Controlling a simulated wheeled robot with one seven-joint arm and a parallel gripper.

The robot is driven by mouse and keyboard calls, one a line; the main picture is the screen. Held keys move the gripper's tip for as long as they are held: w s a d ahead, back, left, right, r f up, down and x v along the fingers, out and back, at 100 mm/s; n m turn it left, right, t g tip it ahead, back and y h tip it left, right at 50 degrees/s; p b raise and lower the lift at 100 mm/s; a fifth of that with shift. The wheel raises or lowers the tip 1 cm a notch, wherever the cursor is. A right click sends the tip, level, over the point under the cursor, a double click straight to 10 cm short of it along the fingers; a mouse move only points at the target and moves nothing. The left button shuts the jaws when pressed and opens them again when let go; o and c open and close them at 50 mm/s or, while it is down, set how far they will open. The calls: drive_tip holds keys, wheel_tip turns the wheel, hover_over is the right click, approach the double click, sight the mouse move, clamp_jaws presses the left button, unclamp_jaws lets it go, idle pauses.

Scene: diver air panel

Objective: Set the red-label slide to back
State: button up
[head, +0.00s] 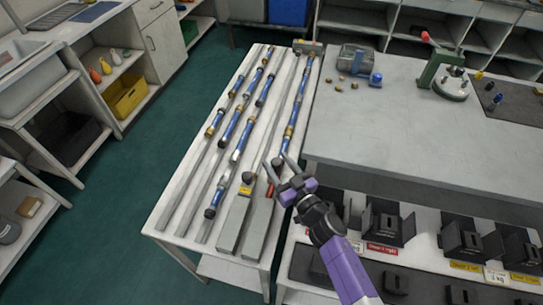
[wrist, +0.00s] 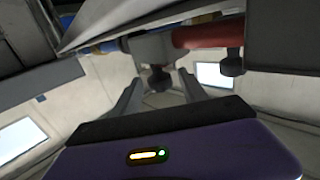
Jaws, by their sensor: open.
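Two long grey blocks lie side by side at the near end of the white bench. The right block (head: 259,228) has a red part (head: 270,190) at its far end, partly hidden by my gripper. The left block (head: 234,222) has a yellow label (head: 245,190) and a dark knob (head: 248,178). My gripper (head: 277,165) is open just beyond the red part. In the wrist view, a dark knob (wrist: 160,80) appears between the open fingers (wrist: 158,90), contact unclear. A red cylinder-like part (wrist: 208,37) and a second dark knob (wrist: 232,65) are to its right.
Several blue tubes with brass fittings (head: 246,130) lie along rails on the bench (head: 170,215). A grey counter (head: 400,125) is close on the right, above a shelf of black holders (head: 385,222). Green floor (head: 120,190) is open at left.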

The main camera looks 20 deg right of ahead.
drive_tip(key=shift+w+a+b, duration=0.2)
drive_tip(key=shift+w, duration=0.75)
drive_tip(key=shift+w+a+b, duration=0.15)
drive_tip(key=shift+w, duration=0.75)
clamp_jaws()
